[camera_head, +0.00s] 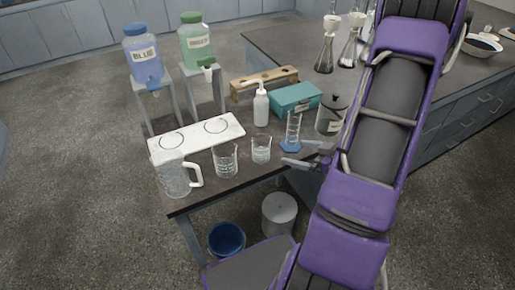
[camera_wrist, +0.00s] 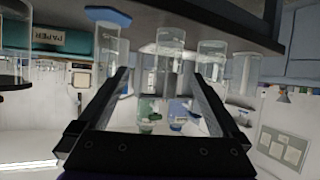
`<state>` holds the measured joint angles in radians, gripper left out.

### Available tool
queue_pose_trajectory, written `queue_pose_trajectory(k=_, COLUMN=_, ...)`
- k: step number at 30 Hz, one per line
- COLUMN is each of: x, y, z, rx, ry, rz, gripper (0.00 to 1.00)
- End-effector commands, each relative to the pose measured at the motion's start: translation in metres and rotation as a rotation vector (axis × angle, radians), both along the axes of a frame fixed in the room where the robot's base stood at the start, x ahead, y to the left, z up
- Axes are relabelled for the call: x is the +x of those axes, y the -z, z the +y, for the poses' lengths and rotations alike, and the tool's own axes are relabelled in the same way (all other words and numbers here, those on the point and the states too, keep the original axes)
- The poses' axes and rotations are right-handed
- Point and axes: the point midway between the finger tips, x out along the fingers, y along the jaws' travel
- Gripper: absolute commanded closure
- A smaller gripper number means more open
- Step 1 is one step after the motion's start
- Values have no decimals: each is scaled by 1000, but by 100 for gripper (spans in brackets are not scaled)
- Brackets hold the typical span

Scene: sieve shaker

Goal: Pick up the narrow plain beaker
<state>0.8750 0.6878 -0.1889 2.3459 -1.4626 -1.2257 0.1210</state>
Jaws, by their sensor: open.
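The narrow plain beaker (camera_head: 261,149) is clear and stands upright near the front edge of the table, right of a wider marked beaker (camera_head: 225,160). My gripper (camera_head: 302,154) is low over the front edge, right of the narrow beaker and apart from it, partly hidden by my arm. The wrist view is upside down. There my gripper (camera_wrist: 160,75) is open, with clear space between its fingers. The narrow beaker (camera_wrist: 169,50) appears between the fingertips, seemingly beyond them. The wider beaker (camera_wrist: 211,58) shows beside it, partly behind a finger.
A graduated cylinder with a blue base (camera_head: 291,145) stands close to my gripper. A handled jug (camera_head: 177,176) is at the left front. A white tray (camera_head: 196,133), wash bottle (camera_head: 261,108), teal box (camera_head: 296,99) and lidded jar (camera_head: 331,115) stand farther back.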

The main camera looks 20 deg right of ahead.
Motion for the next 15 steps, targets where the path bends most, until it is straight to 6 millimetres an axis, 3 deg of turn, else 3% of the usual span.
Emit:
queue_pose_trajectory(k=5, x=-7, y=3, z=9, rx=43, ry=-28, rz=-44, gripper=0)
queue_pose_trajectory(k=15, x=50, y=29, z=36, rx=42, ry=-32, rz=-44, gripper=0)
